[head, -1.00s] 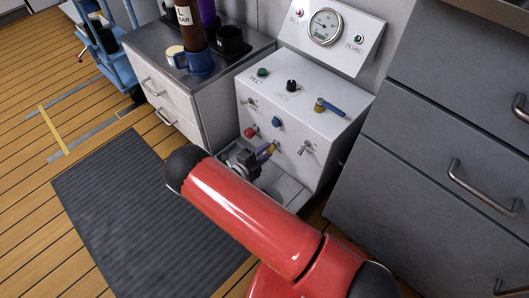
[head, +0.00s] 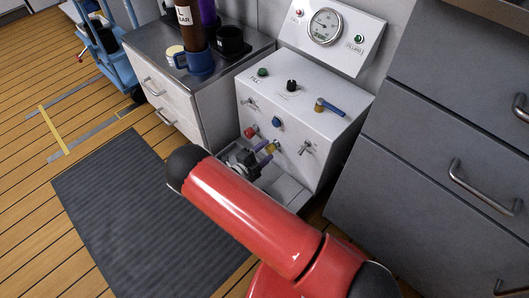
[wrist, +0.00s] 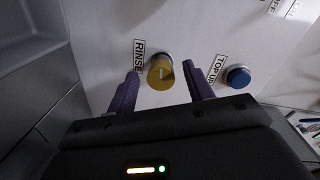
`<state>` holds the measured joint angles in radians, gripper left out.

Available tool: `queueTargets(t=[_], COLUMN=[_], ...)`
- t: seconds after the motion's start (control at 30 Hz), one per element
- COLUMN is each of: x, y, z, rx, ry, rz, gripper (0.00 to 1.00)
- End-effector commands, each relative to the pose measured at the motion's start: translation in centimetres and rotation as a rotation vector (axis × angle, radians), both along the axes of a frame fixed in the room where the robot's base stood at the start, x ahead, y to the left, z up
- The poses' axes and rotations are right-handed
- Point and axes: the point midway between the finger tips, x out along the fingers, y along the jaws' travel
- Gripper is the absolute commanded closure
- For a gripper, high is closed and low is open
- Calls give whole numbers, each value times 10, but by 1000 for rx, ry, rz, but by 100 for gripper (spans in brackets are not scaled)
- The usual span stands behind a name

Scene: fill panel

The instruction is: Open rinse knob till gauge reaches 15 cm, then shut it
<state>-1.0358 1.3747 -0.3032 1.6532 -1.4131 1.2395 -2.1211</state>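The yellow rinse knob (wrist: 161,72), beside a RINSE label, sits on the white panel's front. It also shows in the head view (head: 273,146). My gripper (wrist: 164,88) has its two purple fingers apart, one on each side of the knob, with visible gaps and no clear contact. In the head view my gripper (head: 264,152) is at the panel's lower front, partly hidden by my red arm. The round gauge (head: 325,27) is on the panel's sloped upper part; its reading is too small to tell.
A blue TOP UP button (wrist: 238,76) is right of the knob. A red knob (head: 250,132), a metal toggle (head: 306,148) and a blue-handled valve (head: 329,107) are also on the panel. A grey tray (head: 287,189) lies below. Grey drawers (head: 440,150) stand at right.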

Motion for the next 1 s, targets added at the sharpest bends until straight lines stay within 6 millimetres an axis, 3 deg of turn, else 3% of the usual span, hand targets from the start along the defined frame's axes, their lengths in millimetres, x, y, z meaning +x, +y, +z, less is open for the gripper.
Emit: queueTargets(t=[0.27, 0.7, 1.0], x=[-3, -52, -60], y=[2, 45, 51], z=[0, 3, 4], rx=[0, 0, 0], ry=[0, 0, 0], rz=[1, 1, 0], gripper=[49, 49, 49])
